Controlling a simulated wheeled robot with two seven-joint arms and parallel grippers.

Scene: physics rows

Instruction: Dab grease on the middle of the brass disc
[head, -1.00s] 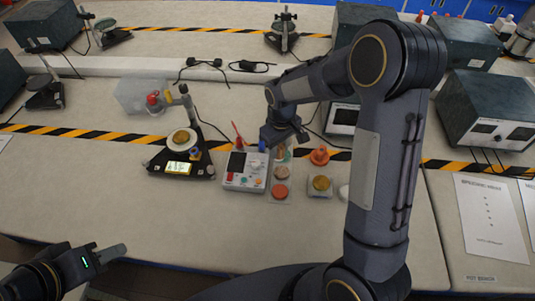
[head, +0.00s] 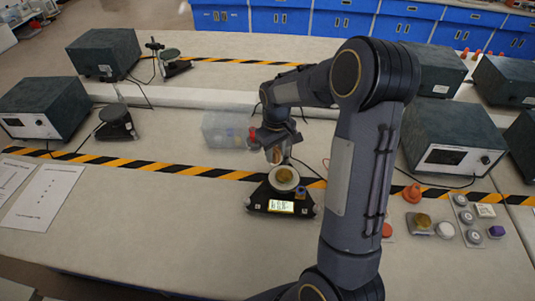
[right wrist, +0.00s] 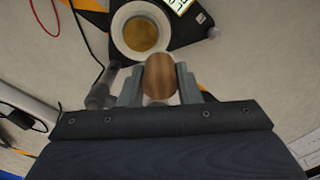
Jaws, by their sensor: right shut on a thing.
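The brass disc (head: 284,176) lies in a white round dish (head: 300,186) on a black three-cornered device with a lit display (head: 281,207). In the right wrist view the disc (right wrist: 141,34) shows flat inside the white dish (right wrist: 118,24). My right gripper (head: 276,152) is shut on a brown wooden-handled tool (right wrist: 160,76), just behind and above the disc in the head view. The tool's rounded wooden end fills the gap between the fingers. Its working end is hidden, so I cannot tell whether it carries grease or touches anything. My left gripper is out of view.
A clear bin (head: 222,130) stands left of my right gripper. A striped tape line (head: 140,163) crosses the bench. An orange cone (head: 412,192) and several small pieces lie to the right, partly behind my arm.

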